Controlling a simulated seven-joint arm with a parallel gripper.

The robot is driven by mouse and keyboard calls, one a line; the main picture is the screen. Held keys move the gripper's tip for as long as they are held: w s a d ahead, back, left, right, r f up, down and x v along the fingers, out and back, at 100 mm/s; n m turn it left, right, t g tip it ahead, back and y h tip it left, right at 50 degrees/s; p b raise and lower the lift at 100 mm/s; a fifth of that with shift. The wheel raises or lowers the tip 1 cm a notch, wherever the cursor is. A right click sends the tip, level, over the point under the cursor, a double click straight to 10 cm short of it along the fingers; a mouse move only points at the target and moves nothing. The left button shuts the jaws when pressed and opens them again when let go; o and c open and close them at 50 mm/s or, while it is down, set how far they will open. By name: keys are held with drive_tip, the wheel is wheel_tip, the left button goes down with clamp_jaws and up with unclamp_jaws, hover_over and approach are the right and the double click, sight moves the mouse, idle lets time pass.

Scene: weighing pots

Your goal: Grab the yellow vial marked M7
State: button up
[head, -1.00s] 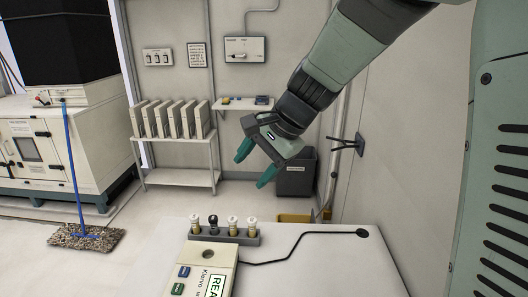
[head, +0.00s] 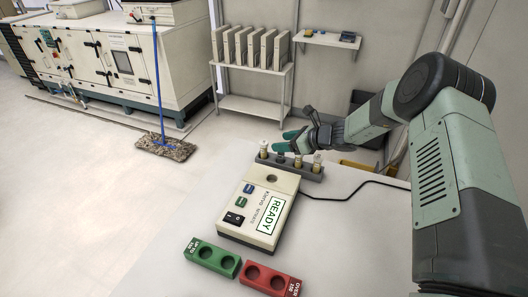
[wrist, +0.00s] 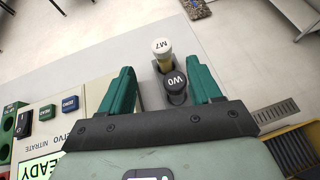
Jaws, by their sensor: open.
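The M7 vial (wrist: 163,54) has a white cap marked M7 and a yellow body. It stands upright in the rack, just beyond my fingertips in the wrist view. In the head view it appears to be the leftmost vial (head: 263,149). My gripper (wrist: 158,70) is open and empty, above the rack (head: 313,174). A black-capped vial marked W0 (wrist: 175,83) stands between my fingers, nearer my palm than M7. My gripper also shows in the head view (head: 285,141). The other vials are hidden under my gripper in the wrist view.
Two more pale-capped vials (head: 317,162) stand at the rack's right end. A scale reading READY (head: 257,207) sits in front of the rack. A green block (head: 212,257) and a red block (head: 271,279) with holes lie nearer. A black cable (head: 350,193) crosses the clear table right of the scale.

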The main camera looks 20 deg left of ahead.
sight(265, 143)
drive_tip(key=x, duration=0.8)
drive_tip(key=shift+w, duration=0.1)
